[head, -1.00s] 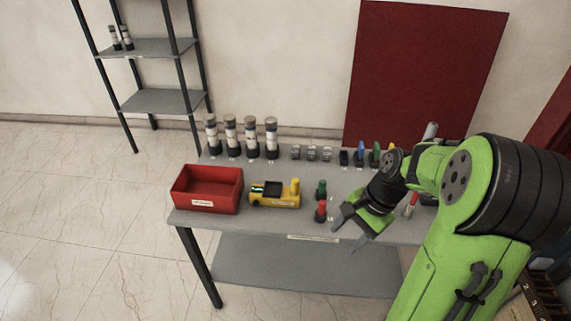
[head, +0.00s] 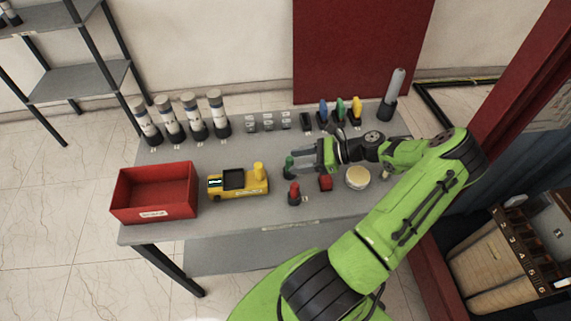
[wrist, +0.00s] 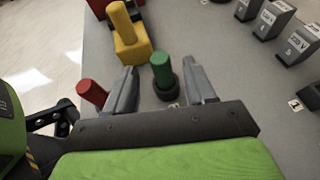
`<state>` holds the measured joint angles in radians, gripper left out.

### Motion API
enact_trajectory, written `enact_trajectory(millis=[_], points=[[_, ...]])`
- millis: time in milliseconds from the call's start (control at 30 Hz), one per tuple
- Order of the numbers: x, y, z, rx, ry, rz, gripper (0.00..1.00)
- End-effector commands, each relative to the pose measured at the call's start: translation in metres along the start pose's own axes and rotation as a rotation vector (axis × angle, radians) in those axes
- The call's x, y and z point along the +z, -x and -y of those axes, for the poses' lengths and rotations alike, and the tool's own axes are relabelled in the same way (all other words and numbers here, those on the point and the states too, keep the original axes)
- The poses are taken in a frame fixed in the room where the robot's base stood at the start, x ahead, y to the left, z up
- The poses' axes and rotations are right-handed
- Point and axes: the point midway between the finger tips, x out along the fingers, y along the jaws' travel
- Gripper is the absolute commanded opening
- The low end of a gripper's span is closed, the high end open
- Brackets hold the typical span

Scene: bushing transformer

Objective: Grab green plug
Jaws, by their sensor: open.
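The green plug (head: 289,166) stands upright on the grey table, with a dark ring-like base. In the wrist view the green plug (wrist: 163,75) shows between the two fingers, toward their tips, with a gap on both sides. My gripper (head: 293,163) is open and reaches over the table from the right. It also shows in the wrist view (wrist: 160,85), with both fingers apart and nothing clamped. The red plug (head: 294,192) stands just in front of the green one. In the wrist view the red plug (wrist: 93,92) is just outside the left finger.
A yellow device (head: 238,184) and a red bin (head: 155,193) stand left of the plugs. A red block (head: 325,183) and a round pale-topped item (head: 358,178) sit to the right under my arm. Several tall cylinders (head: 193,117) and small grey blocks (head: 268,122) line the back.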

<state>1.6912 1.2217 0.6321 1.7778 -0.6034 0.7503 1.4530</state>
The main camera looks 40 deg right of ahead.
Motion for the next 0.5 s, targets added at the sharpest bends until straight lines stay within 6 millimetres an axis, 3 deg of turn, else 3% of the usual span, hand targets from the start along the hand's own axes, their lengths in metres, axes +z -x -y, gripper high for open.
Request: enact_trajectory(millis=[233, 500], points=[[-0.005, -0.046, 0.001, 0.005, 0.003, 0.0, 0.55], [-0.004, -0.052, 0.001, 0.002, 0.003, -0.002, 0.55]])
